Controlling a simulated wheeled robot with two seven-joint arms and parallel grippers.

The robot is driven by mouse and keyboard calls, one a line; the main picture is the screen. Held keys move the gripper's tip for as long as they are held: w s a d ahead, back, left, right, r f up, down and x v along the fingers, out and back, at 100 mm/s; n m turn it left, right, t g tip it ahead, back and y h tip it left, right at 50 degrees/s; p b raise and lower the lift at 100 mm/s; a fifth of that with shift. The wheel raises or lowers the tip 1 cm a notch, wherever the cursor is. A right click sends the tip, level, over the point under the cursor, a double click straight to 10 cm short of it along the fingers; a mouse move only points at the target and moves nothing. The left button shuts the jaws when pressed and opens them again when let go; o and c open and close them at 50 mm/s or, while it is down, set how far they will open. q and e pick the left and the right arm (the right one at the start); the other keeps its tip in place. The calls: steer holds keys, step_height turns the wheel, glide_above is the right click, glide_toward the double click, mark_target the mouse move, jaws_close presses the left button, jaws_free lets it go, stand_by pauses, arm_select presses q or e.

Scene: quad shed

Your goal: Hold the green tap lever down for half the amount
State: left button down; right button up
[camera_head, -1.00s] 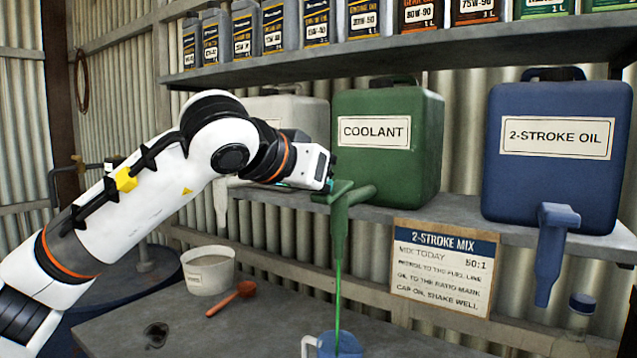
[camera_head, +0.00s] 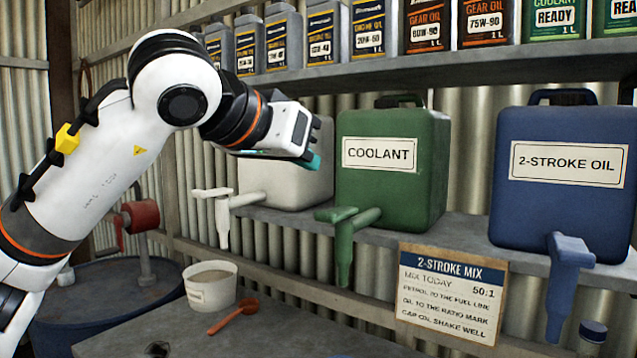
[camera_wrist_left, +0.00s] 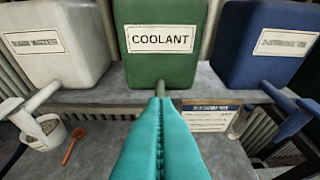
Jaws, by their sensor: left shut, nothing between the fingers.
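The green tap (camera_head: 346,248) sticks out from the front of the green COOLANT can (camera_head: 392,190), with its flat lever (camera_head: 336,214) on top. No stream shows under its spout. My left gripper (camera_head: 313,161) is shut and empty, above and to the left of the lever, apart from it. In the left wrist view its teal fingers (camera_wrist_left: 160,103) are pressed together in front of the COOLANT can (camera_wrist_left: 163,65) and hide most of the tap. The jug under the tap is out of view. My right gripper is not in view.
A white can (camera_head: 290,182) with a white tap stands left, and a blue 2-STROKE OIL can (camera_head: 565,205) right. A 2-STROKE MIX sign (camera_head: 450,292) hangs below. A bucket (camera_head: 211,284) and a red scoop (camera_head: 232,317) are on the bench. Bottles line the shelf above.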

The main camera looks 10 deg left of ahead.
arm_select(q)
steer(key=s+r, duration=0.1)
steer(key=s, duration=0.1)
steer(key=s+a+r, duration=0.1)
steer(key=r, duration=0.1)
steer(key=shift+s+a, duration=0.1)
steer(key=shift+s, duration=0.3)
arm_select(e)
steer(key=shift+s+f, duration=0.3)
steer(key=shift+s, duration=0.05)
arm_select(q)
steer(key=shift+s+r, duration=0.1)
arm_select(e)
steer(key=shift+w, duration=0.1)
